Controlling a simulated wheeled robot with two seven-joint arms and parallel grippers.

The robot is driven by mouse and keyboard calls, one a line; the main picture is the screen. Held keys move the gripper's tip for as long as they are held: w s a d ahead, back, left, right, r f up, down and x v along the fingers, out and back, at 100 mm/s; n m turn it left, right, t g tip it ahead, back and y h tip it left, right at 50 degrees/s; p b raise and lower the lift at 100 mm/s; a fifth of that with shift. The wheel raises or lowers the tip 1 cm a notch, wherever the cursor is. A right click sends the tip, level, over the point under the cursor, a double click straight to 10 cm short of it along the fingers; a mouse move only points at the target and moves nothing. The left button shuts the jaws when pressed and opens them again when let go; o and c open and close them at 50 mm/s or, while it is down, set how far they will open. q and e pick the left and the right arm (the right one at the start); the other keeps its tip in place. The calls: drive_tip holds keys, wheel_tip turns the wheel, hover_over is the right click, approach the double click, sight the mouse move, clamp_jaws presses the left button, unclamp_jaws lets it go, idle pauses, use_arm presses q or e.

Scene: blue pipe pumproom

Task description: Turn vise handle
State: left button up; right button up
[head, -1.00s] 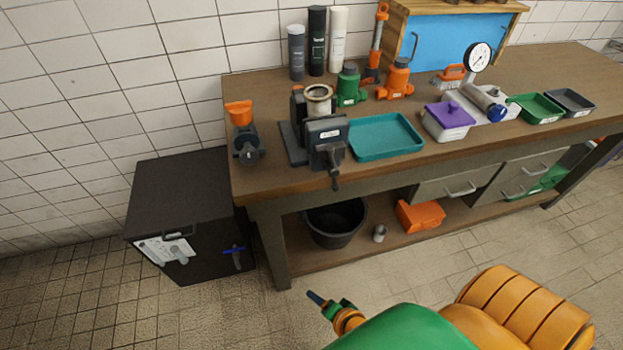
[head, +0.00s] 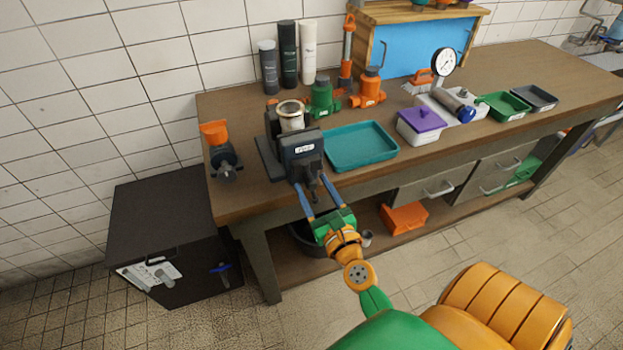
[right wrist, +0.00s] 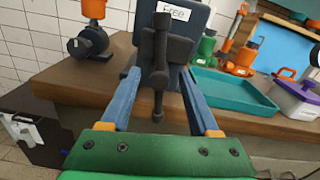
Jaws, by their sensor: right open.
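The grey vise (head: 300,150) stands at the front edge of the brown workbench, with a white ring-shaped part (head: 291,116) at its top. Its dark handle (right wrist: 158,75) hangs upright at the front in the right wrist view, below a label reading "Free" (right wrist: 173,12). My right gripper (head: 312,194) is open in front of the vise. Its two blue fingers (right wrist: 158,90) lie on either side of the handle, with gaps to it visible on both sides in the right wrist view. In the head view the fingers hide part of the handle. My left gripper is not in view.
A teal tray (head: 360,146) sits right of the vise and an orange-topped pump (head: 222,152) sits left of it. Green (head: 322,98) and orange valves (head: 367,90) stand behind. A black cabinet (head: 165,230) stands left of the bench. Floor in front is clear.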

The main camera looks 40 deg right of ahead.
drive_tip(key=shift+w+d, duration=0.15)
drive_tip(key=shift+w, duration=0.55)
clamp_jaws()
idle(1.0)
